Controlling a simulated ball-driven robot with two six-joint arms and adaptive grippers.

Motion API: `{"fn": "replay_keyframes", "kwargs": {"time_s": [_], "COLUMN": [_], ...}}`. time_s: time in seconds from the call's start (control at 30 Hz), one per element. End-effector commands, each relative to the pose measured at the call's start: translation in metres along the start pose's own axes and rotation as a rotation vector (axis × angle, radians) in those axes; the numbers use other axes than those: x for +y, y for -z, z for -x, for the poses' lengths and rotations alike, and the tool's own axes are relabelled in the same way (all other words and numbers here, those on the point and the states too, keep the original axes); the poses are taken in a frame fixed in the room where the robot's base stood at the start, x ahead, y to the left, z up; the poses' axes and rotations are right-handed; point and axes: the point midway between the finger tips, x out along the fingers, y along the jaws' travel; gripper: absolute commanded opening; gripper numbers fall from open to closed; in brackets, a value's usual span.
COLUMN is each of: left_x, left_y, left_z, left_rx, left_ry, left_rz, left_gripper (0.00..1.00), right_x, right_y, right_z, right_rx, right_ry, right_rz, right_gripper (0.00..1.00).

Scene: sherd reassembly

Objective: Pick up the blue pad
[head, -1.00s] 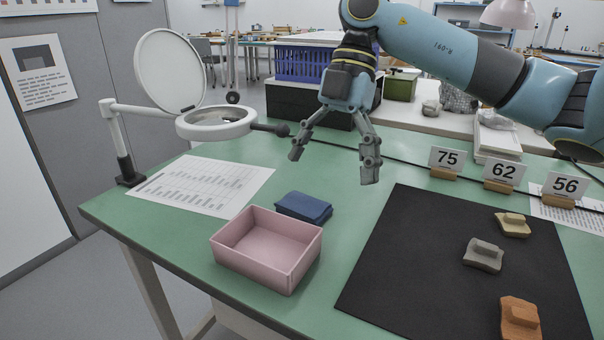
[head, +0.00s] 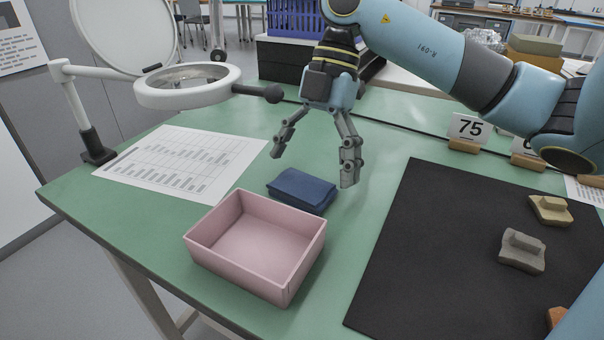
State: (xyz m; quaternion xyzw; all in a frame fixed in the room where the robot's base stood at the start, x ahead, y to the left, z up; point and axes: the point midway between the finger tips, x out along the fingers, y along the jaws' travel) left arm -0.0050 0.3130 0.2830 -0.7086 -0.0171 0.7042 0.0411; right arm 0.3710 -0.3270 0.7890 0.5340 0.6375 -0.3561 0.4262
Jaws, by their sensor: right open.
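The blue pad (head: 301,190) is a dark blue folded block lying flat on the green table, just behind the pink box. My right gripper (head: 311,171) hangs above and slightly behind the pad, fingers pointing down. Its two fingers are spread apart and nothing is between them. The left fingertip shows behind the pad, and the right fingertip shows near the pad's right end. I cannot tell the exact height of the fingers over the table. My left gripper is not in view.
The open pink box (head: 255,249) stands right in front of the pad. A magnifier lamp (head: 188,86) stands at the back left by a printed sheet (head: 181,160).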

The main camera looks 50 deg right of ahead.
Motion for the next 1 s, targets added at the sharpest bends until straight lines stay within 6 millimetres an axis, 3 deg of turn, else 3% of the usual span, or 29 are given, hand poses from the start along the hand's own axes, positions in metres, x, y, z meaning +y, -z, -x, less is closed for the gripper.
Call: {"fn": "replay_keyframes", "kwargs": {"time_s": [0.03, 0.13, 0.4, 0.73, 1.0], "left_x": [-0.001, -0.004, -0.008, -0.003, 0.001], "left_y": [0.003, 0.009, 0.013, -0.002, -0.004], "left_z": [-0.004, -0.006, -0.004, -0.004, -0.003], "left_rx": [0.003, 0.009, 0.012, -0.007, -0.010], "left_ry": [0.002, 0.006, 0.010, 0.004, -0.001], "left_rz": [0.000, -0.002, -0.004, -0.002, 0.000], "left_gripper": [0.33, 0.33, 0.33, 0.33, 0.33], "right_x": [0.000, -0.001, 0.000, 0.000, 0.000], "right_y": [-0.001, -0.001, 0.000, 0.000, 0.001], "right_z": [-0.011, -0.020, -0.021, -0.021, -0.016], "right_rx": [0.004, 0.001, -0.001, -0.001, -0.001], "right_ry": [0.003, 0.002, 0.001, 0.001, 0.000], "right_rz": [0.000, -0.001, 0.000, 0.000, 0.001], "right_gripper": [1.00, 1.00, 0.99, 0.56, 0.56]}}
